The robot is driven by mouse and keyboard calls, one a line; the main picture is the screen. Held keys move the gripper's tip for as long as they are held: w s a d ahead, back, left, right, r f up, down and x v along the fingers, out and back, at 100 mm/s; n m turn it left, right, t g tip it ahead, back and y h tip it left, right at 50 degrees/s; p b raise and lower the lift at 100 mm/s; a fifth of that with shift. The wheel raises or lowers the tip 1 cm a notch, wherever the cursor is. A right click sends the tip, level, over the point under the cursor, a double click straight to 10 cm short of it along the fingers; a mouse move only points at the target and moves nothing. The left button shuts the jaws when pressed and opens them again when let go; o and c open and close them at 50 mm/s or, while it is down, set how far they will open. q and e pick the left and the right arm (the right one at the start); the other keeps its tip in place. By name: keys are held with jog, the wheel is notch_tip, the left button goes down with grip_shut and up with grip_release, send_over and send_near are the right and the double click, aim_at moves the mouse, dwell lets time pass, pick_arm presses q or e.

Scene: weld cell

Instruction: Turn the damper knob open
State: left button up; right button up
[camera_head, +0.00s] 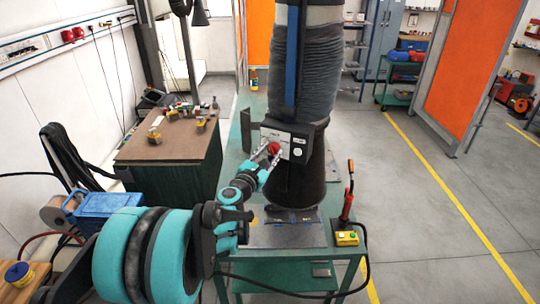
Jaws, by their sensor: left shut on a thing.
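The damper knob (273,148) is a small red knob on a dark control box with a pale label plate (299,141). The box is fixed to the front of a thick grey extraction hose (302,85) with a black hood (300,185) below. My left gripper (271,155) reaches up from the lower left and is shut on the knob, one finger on each side. The fingers partly cover the knob, and its exact turn angle is too small to tell. My right gripper is not in view.
The hood stands over a green welding table (285,268). A red-handled torch (348,190) and a yellow button box (346,238) are at its right edge. A wooden-topped bench (150,148) with tools is at left. The floor at right is open.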

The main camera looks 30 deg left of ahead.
pick_arm(q)
jog(key=m+b, duration=0.1)
jog(key=m, duration=0.2)
jog(key=shift+m, duration=0.3)
jog(key=m, duration=0.3)
jog(key=shift+m, duration=0.3)
jog(key=m+b, duration=0.1)
jog(key=m, duration=0.5)
jog(key=shift+m, duration=0.3)
jog(key=o, duration=1.2)
jog(key=shift+c, duration=0.2)
jog(key=s+d, duration=0.1)
jog(key=s, duration=1.1)
jog(key=shift+d, duration=0.15)
